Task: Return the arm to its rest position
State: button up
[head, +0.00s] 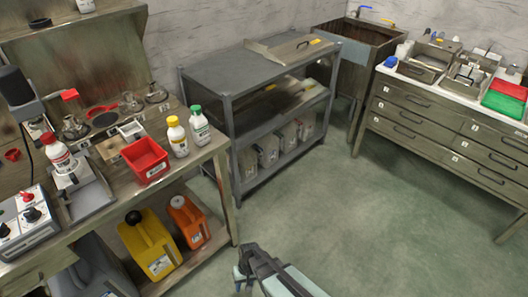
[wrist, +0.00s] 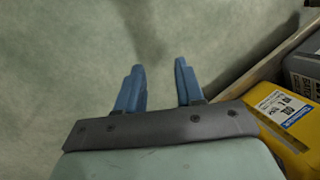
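My gripper (wrist: 160,86) shows in the wrist view with its two blue fingers apart and nothing between them. It points at the bare green floor. In the head view my arm's end (head: 262,272) is at the bottom middle, in front of the workbench and above the floor. The fingertips are hard to make out there.
A workbench (head: 212,150) at left bears bottles and a red bin (head: 146,160). Yellow (head: 150,243) and orange (head: 188,222) containers stand on its lower shelf. A grey shelf unit (head: 228,72) and a drawer cabinet (head: 440,128) stand behind. The middle floor is clear.

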jog(key=s+d+r+m+g, duration=0.1)
jog(key=s+d, duration=0.4)
jog(key=d, duration=0.3)
jog(key=s+d+r+m+g+h, duration=0.1)
jog(key=s+d, duration=0.4)
jog(key=d, duration=0.4)
jog(key=s+d+r+m+g, duration=0.1)
jog(key=s+d, duration=0.5)
jog(key=d, duration=0.3)
jog(key=shift+r+g+h, duration=0.2)
jog(key=shift+g+h, duration=0.1)
jog(key=shift+g, duration=0.1)
